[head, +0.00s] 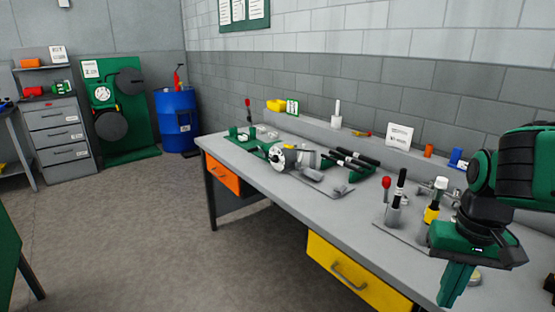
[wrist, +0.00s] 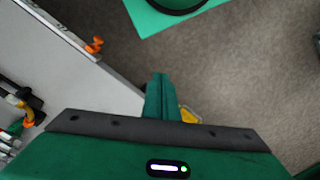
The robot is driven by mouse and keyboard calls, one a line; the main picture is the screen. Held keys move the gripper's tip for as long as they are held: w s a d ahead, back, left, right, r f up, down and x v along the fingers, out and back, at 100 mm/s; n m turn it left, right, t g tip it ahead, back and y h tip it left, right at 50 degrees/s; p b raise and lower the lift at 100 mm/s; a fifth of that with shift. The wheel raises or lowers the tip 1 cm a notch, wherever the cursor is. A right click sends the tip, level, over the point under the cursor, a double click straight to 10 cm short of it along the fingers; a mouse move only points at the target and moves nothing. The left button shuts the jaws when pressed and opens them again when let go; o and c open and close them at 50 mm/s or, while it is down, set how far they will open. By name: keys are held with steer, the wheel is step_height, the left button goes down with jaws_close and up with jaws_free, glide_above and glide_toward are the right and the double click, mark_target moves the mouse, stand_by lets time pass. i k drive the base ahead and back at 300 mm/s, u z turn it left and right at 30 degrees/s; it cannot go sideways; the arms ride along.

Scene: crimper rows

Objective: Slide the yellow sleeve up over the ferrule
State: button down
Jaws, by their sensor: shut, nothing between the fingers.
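The yellow sleeve (head: 431,214) is a band low on an upright black piece with a pale top (head: 441,183), near the right end of the bench. I cannot tell whether the pale top is the ferrule. My gripper (head: 455,287) hangs in front of and to the right of the sleeve, fingers pointing down, apart from it. It is shut and empty; in the wrist view its green fingers (wrist: 160,97) are together over the bench edge and floor. The gripper body hides part of the stand around the sleeve's foot.
The grey bench (head: 235,150) holds a second upright black hose (head: 399,188), a red-knobbed lever (head: 386,183), and black hoses lying on a green rack (head: 355,160). A ledge with small items runs along the wall. A yellow drawer (head: 350,270) faces the open floor.

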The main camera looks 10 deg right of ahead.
mark_target(430, 214)
steer(key=z, duration=1.05)
steer(key=k, duration=1.3)
steer(key=z, duration=0.1)
steer(key=i, duration=1.1)
steer(key=u, duration=0.2)
